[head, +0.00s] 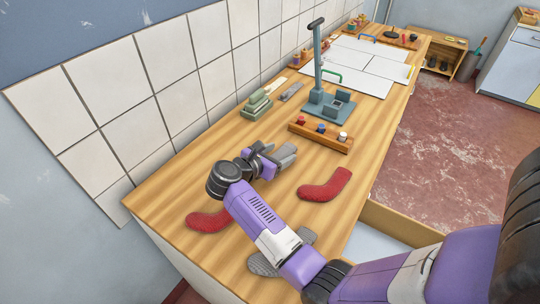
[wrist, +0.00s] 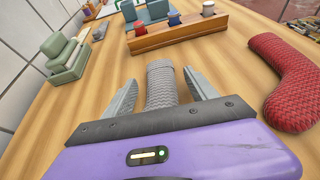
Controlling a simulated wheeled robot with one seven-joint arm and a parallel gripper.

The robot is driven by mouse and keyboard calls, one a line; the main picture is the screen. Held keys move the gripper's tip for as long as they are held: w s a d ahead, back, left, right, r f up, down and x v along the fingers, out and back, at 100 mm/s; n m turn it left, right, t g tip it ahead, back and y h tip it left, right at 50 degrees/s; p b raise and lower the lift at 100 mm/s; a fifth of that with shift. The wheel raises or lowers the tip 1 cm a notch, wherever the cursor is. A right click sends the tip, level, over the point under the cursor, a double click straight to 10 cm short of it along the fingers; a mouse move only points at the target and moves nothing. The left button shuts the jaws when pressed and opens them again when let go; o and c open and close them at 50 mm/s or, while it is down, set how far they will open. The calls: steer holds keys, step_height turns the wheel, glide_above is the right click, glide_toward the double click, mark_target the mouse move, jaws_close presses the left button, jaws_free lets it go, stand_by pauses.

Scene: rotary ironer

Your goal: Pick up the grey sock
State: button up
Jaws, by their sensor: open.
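A grey knitted sock (wrist: 160,85) lies on the wooden worktop, straight ahead of my gripper (wrist: 158,90) in the wrist view. My gripper is open, with one finger on each side of the sock and a gap showing beside it. The sock's near end is hidden behind the gripper body. In the head view my gripper (head: 276,158) is low over the worktop, and there I cannot clearly tell the sock from the grey fingers. Another grey patterned sock-like piece (head: 264,264) lies nearer, partly hidden under my arm.
A red sock (head: 325,185) lies to the right, also in the wrist view (wrist: 284,85); another (head: 205,222) lies left. A wooden rack with coloured knobs (head: 320,136) and a grey-blue stand (head: 326,106) are beyond. Green blocks (head: 256,105) stand by the tiled wall.

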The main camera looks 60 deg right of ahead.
steer(key=shift+d+f, duration=0.1)
steer(key=shift+d, duration=0.05)
steer(key=c, duration=1.4)
